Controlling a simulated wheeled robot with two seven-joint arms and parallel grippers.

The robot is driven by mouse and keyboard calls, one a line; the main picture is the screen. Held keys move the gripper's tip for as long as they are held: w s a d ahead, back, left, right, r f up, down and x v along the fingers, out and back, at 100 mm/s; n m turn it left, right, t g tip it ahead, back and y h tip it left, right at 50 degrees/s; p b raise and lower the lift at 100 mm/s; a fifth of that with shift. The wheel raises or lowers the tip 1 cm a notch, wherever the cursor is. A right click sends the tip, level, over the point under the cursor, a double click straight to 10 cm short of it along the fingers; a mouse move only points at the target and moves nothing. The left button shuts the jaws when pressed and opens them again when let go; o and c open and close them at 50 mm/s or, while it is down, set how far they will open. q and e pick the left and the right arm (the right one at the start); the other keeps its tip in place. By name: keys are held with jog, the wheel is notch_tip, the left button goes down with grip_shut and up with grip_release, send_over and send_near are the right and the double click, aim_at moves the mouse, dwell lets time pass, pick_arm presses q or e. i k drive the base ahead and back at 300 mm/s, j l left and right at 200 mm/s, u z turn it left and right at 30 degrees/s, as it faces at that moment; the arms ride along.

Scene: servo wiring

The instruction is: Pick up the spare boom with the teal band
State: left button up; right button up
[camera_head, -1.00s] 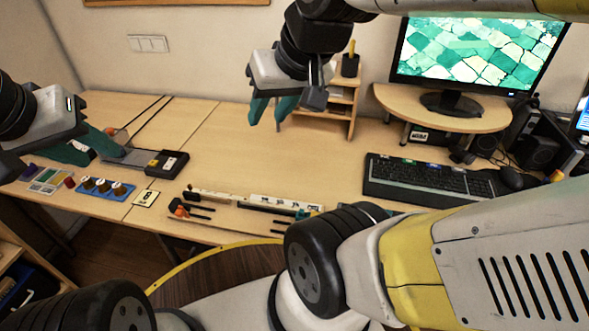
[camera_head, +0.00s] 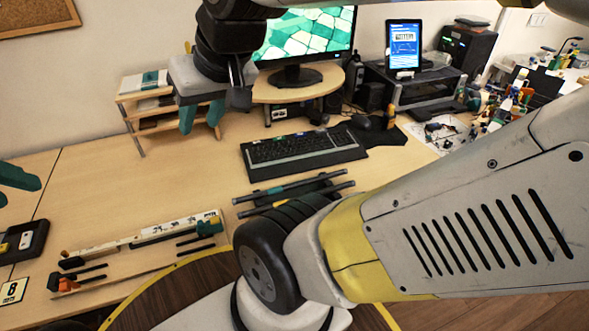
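Two dark rods lie side by side on a dark holder in front of the keyboard. The farther rod (camera_head: 308,181) shows a faint teal mark near its middle-left and looks like the spare boom with the teal band. The nearer rod (camera_head: 322,195) is partly behind my arm; I cannot make out a band on it. My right gripper (camera_head: 201,118) hangs open and empty above the desk, left of and behind the rods. My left gripper (camera_head: 10,188) is at the left picture edge, its teal fingertips apart; the rest is cut off.
A keyboard (camera_head: 300,150) lies behind the rods, with a monitor (camera_head: 308,35) on a riser. A long white-and-black assembly (camera_head: 150,235) and short dark rods lie at the front left. A small wooden shelf (camera_head: 135,110) stands behind my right gripper. The desk's middle left is clear.

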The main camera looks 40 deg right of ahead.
aim_at(280, 189)
jog(key=z, duration=1.3)
jog(key=l+u, duration=0.35)
jog(key=k+l+u, duration=0.1)
jog(key=u, duration=0.3)
